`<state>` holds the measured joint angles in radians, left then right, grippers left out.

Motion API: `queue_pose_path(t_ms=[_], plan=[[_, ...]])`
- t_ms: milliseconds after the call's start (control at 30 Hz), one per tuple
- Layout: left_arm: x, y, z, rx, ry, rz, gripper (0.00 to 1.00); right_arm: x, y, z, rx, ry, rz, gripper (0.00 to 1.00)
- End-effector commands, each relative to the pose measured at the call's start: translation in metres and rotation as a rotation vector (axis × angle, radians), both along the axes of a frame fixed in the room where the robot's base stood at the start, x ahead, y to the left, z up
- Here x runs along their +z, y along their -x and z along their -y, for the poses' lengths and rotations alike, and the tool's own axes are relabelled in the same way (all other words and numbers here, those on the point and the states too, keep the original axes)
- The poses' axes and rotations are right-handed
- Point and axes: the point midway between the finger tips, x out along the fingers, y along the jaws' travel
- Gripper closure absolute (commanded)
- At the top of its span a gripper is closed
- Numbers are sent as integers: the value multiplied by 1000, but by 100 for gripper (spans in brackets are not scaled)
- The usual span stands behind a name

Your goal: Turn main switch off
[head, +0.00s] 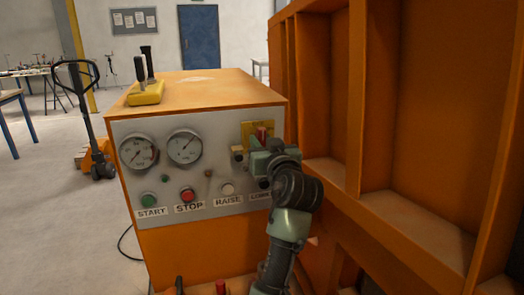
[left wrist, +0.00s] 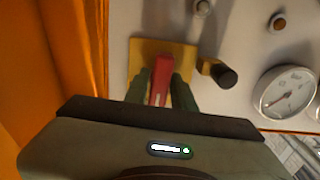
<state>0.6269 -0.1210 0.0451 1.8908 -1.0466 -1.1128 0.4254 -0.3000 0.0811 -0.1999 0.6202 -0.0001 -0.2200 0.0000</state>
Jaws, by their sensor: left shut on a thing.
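The main switch is a red handle (head: 262,134) on a yellow plate (head: 248,128), at the upper right of the grey control panel (head: 215,165) on the orange cabinet. My left gripper (head: 262,150) is at the switch and hides part of it in the head view. In the left wrist view the red handle (left wrist: 160,88) stands out from the yellow plate (left wrist: 150,48). The dark green fingers of my left gripper (left wrist: 162,92) are shut on it, one on each side. My right gripper is not in view.
A black knob (left wrist: 223,76) sits close beside the yellow plate. Gauges (head: 185,147) and START, STOP (head: 187,194) and RAISE buttons lie left of my gripper. A ribbed orange steel wall (head: 440,100) stands close on the right. Open floor lies left of the cabinet.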

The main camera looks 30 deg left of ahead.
Motion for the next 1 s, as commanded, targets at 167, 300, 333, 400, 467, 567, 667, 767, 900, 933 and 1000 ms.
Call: queue_pose_path(t_ms=[167, 300, 333, 400, 467, 567, 667, 767, 900, 933, 1000], plan=[[0, 0, 0, -1, 24, 30, 100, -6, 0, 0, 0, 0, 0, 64], [1, 0, 0, -1, 30, 37, 100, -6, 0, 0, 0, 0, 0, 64], [1, 0, 0, -1, 30, 37, 100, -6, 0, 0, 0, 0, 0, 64], [1, 0, 0, -1, 31, 38, 100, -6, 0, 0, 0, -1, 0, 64], [1, 0, 0, -1, 30, 37, 100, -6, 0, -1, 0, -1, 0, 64], [1, 0, 0, -1, 30, 38, 100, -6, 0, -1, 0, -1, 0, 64], [1, 0, 0, -1, 30, 38, 64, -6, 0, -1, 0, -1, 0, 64], [1, 0, 0, 0, 29, 37, 58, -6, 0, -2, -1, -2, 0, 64], [1, 0, 0, 0, 29, 36, 58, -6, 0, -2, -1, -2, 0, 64], [1, 0, 0, 0, 29, 36, 58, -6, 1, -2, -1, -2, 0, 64], [1, 0, 0, 0, 29, 36, 58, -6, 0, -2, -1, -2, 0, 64]])
